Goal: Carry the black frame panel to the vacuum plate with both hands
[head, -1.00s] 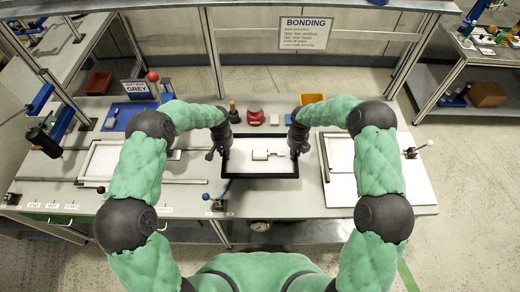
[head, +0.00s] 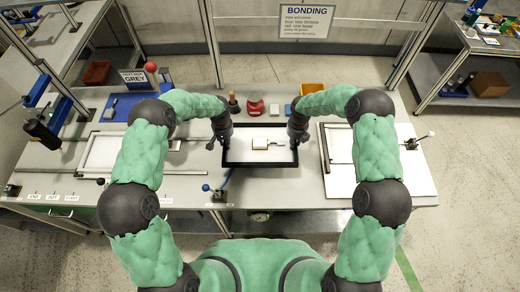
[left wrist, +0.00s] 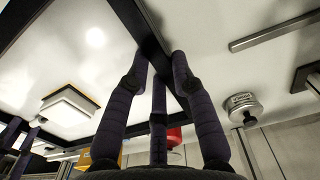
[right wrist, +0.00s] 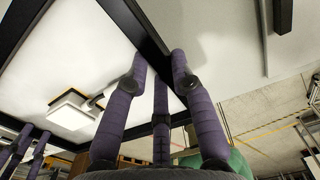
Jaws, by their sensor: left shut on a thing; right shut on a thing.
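The black frame panel (head: 260,164) is a dark rectangular frame around a pale face, level at the middle of the bench. My left gripper (head: 224,142) is shut on its left bar, which also shows between the fingers in the left wrist view (left wrist: 150,35). My right gripper (head: 297,140) is shut on its right bar, also seen in the right wrist view (right wrist: 145,30). A pale block with a handle (head: 260,143) shows inside the frame outline. White plates lie at left (head: 103,150) and right (head: 342,175); I cannot tell which is the vacuum plate. The panel's height above the bench is unclear.
A blue-knobbed lever (head: 207,187) is at the bench's front edge. A red-topped object (head: 255,106) and a yellow bin (head: 312,89) stand behind the panel. A black cylinder on a stand (head: 42,134) is at the left. Another lever (head: 422,139) is at the right.

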